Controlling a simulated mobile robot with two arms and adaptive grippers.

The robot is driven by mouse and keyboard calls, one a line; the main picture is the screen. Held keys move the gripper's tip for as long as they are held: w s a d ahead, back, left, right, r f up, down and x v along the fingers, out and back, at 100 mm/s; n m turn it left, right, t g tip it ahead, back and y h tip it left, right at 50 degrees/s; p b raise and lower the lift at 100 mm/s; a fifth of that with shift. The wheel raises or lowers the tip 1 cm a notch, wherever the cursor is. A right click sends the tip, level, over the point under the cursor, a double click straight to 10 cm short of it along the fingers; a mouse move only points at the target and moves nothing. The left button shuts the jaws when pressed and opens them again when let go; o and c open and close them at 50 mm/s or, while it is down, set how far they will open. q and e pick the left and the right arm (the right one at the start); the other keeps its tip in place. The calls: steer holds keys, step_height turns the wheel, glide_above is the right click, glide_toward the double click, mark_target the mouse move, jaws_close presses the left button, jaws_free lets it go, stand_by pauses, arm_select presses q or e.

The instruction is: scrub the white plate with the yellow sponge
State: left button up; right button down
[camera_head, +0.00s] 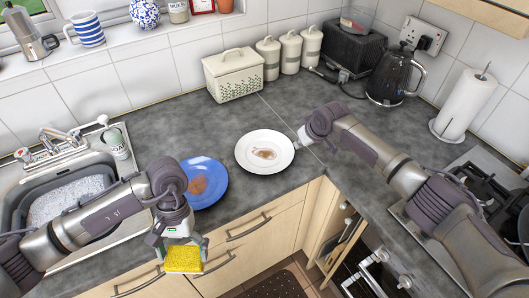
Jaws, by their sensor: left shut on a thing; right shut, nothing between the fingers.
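The white plate (247,157) lies on the counter with a brown stain in its middle. My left gripper (182,243) is shut on the yellow sponge (183,260) and holds it in front of the counter's front edge, over the drawer fronts, left of and nearer than the white plate. My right gripper (299,143) is shut and empty at the plate's right rim. I cannot tell whether it touches the rim; its fingertips are small and partly hidden.
A blue plate (214,184) with a brown stain lies between my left gripper and the white plate. The sink (22,190) with suds is at the left. A bread bin (233,75), canisters (290,50) and a kettle (394,75) stand at the back. The counter behind the plates is clear.

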arm_select(q)
steer(key=shift+f+b, duration=0.7)
arm_select(e)
steer(key=shift+f, duration=1.05)
arm_select(q)
steer(key=shift+r, duration=0.1)
arm_select(e)
steer(key=shift+r, duration=0.1)
arm_select(q)
step_height(320, 180, up, 6)
steer(key=p, duration=0.6)
steer(key=shift+f, duration=0.2)
arm_select(e)
step_height(320, 180, up, 6)
